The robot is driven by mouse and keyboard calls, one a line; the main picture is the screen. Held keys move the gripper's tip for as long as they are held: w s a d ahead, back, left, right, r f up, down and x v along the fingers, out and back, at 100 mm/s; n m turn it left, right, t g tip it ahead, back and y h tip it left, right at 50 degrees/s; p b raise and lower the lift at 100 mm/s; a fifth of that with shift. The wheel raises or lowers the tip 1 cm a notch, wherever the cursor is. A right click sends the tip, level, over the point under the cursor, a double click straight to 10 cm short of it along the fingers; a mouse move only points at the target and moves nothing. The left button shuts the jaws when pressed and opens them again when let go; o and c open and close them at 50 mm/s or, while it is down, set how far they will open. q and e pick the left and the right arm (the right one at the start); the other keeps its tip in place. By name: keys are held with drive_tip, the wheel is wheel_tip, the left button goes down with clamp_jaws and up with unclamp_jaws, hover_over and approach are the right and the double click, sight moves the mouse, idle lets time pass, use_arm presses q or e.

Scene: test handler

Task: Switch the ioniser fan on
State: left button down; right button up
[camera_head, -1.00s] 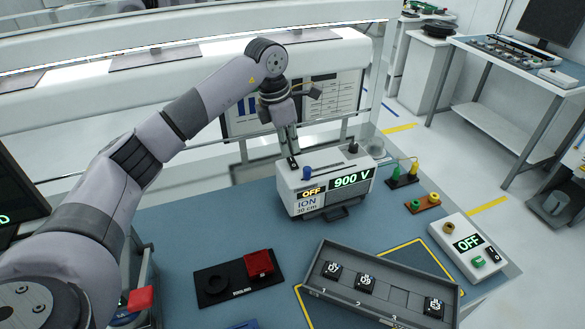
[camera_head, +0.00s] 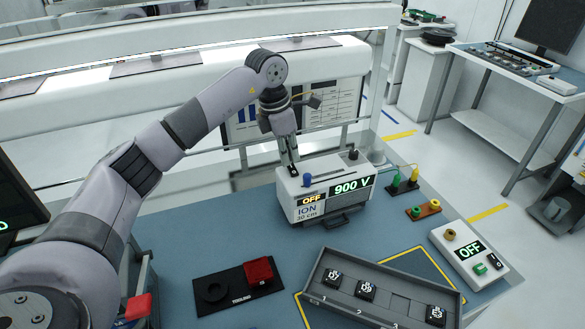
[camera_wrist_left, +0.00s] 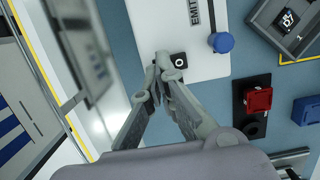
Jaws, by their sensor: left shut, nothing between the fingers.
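The ioniser fan (camera_head: 323,210) is a white box on the blue bench; its front shows "OFF" and "900 V" and the label "ION 30 cm". Its small black switch (camera_wrist_left: 179,60) is on the top face near one edge, and shows in the left wrist view beside the fingertips. A blue knob (camera_head: 307,180) also stands on its top, and shows in the wrist view (camera_wrist_left: 222,42). My left gripper (camera_head: 292,165) is shut and empty, pointing down at the switch; its tips (camera_wrist_left: 163,70) are at or very near it. I cannot tell whether they touch. My right gripper is not in view.
A grey tray (camera_head: 322,306) with several black chips lies in front of the fan. A black tooling plate (camera_head: 236,294) with a red block (camera_head: 258,271) is at front left. A white box reading "OFF" (camera_head: 470,254) is at right. Yellow and green plugs stand behind it.

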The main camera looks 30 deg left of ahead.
use_arm(q)
drive_tip(key=shift+f, duration=0.35)
idle(0.6)
drive_tip(key=shift+f+b, duration=0.5)
drive_tip(key=shift+s, duration=0.1)
drive_tip(key=shift+r+p, duration=0.65)
drive_tip(key=shift+r, duration=0.15)
drive_tip(key=shift+r+p, duration=1.85)
drive_tip(key=shift+r, duration=0.95)
